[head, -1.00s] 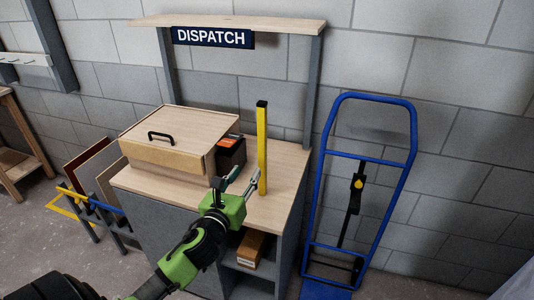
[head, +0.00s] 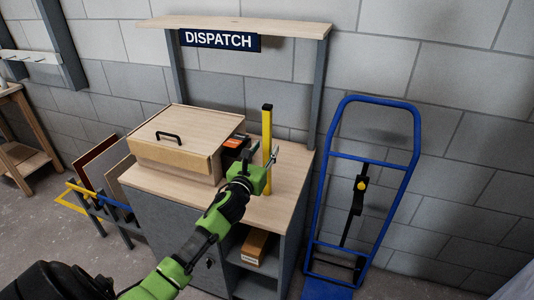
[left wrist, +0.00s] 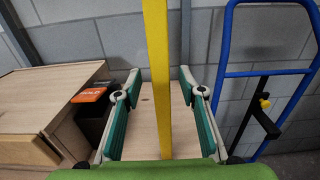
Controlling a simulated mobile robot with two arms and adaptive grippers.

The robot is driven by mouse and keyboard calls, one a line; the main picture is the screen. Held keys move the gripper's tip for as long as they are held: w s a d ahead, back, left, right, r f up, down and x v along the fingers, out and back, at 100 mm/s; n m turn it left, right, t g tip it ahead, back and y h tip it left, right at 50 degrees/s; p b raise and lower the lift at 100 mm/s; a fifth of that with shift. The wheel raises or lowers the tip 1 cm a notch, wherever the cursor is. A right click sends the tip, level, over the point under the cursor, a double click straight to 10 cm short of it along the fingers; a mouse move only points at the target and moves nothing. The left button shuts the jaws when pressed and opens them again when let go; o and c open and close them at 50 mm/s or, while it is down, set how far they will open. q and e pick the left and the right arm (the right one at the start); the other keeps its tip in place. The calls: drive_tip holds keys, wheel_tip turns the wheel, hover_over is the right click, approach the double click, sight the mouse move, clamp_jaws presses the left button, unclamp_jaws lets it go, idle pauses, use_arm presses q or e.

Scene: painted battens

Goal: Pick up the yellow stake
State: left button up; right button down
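The yellow stake (head: 267,124) is a tall thin bar with a black top, standing upright on the wooden top of the dispatch bench (head: 291,176). My left gripper (head: 265,155) is at the stake, and its green body hides part of the stake's lower length. In the left wrist view the stake (left wrist: 158,70) runs up between the two spread fingers (left wrist: 160,85), with a gap on each side. The left gripper is open and holds nothing. My right gripper is in neither view.
A wooden box with a black handle (head: 178,142) stands left of the stake, with a dark bin (head: 235,147) beside it. A shelf with a DISPATCH sign (head: 219,40) is above. A blue hand truck (head: 375,101) leans on the wall at right.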

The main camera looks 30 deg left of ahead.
use_arm(q)
drive_tip(key=shift+x, duration=1.25)
clamp_jaws()
drive_tip(key=shift+r, duration=0.1)
